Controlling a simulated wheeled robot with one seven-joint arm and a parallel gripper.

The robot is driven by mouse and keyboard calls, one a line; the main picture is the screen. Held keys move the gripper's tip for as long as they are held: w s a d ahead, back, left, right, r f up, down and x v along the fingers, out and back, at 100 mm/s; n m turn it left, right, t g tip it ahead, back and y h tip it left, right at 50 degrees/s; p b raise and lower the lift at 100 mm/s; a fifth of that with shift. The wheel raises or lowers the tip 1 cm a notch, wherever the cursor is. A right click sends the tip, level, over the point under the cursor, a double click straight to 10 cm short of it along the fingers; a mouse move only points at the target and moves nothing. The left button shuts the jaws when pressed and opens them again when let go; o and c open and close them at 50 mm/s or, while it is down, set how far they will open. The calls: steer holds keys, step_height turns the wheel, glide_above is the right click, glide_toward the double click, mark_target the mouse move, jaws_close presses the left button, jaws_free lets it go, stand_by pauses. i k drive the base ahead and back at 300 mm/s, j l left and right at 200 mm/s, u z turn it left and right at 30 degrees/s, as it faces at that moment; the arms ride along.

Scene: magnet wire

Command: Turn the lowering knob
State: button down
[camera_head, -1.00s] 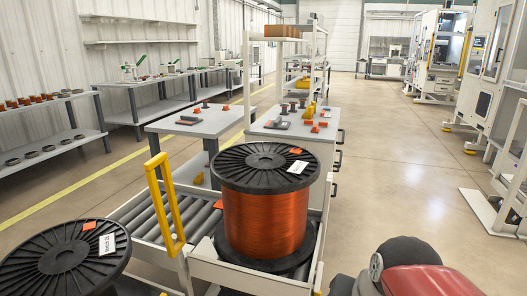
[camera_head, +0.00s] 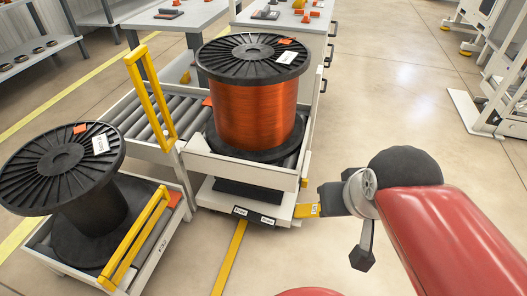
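I cannot make out the lowering knob for certain. A lift cart (camera_head: 222,213) carries a large spool of copper-coloured wire (camera_head: 252,115) with black flanges, upright on its top. Two dark label plates (camera_head: 253,215) sit on the cart's low front edge. A small yellow part (camera_head: 306,210) with dark marks shows at its lower right corner. My red arm reaches in from the right; a dark part of its end lies right beside that yellow part, and I cannot tell whether they touch. Another dark end part hangs below the grey wrist. The gripper's fingers are not clear.
An empty black spool (camera_head: 88,205) stands on a low cart (camera_head: 150,262) with a yellow handle at left. A roller conveyor (camera_head: 130,115) with a raised yellow bar (camera_head: 150,98) adjoins the lift cart. Grey benches stand behind.

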mark_target(305, 181)
steer(key=l+u, duration=0.4)
steer(key=l, duration=0.95)
steer(key=i+l+u, duration=0.1)
steer(key=i, duration=0.25)
steer(key=i+l+u, duration=0.1)
steer(key=i+l, duration=0.15)
steer(key=i, duration=0.15)
